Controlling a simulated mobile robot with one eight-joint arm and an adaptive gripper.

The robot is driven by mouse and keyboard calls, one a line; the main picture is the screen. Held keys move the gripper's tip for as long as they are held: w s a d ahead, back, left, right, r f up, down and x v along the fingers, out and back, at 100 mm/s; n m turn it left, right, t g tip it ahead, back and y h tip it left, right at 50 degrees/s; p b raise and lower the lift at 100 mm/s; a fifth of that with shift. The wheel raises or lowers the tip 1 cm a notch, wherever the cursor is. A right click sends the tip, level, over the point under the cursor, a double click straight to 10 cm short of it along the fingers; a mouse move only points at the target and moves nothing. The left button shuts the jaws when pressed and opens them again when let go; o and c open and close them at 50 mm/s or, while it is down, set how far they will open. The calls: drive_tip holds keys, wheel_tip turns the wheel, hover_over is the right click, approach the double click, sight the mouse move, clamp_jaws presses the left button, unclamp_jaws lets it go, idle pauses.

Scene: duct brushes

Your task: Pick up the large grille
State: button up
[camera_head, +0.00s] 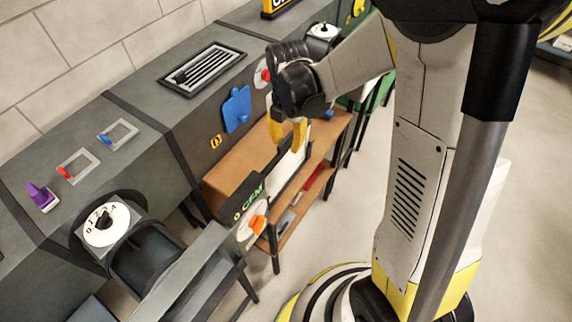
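A dark rectangular grille (203,68) with pale slats lies in the top face of the grey duct, left of my gripper. It is the only slatted panel I can make out on the duct. My gripper (287,134) points down with its two yellow fingers apart. It hangs in front of the duct, above a wooden shelf unit, and is clear of the slatted grille. No held object can be made out between the fingers. A white panel (289,165) stands below the fingertips; its front is partly hidden, and I cannot tell whether it is a grille.
The wooden shelf unit (236,174) stands against the duct, with a red item (313,181) on its lower shelf. A blue plate (237,109) is on the duct's side. Small frames (78,166) and a purple piece (41,197) lie at left. A numbered dial (105,224) is at front left.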

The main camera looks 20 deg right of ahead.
wheel_tip(320, 180, down, 4)
drive_tip(key=shift+a+f+b, duration=0.15)
drive_tip(key=shift+b, duration=0.75)
clamp_jaws()
wheel_tip(320, 180, up, 28)
drive_tip(key=p, duration=1.5)
hover_over(286, 151)
drive_tip(key=shift+w+d, duration=0.2)
drive_tip(key=shift+w, duration=0.2)
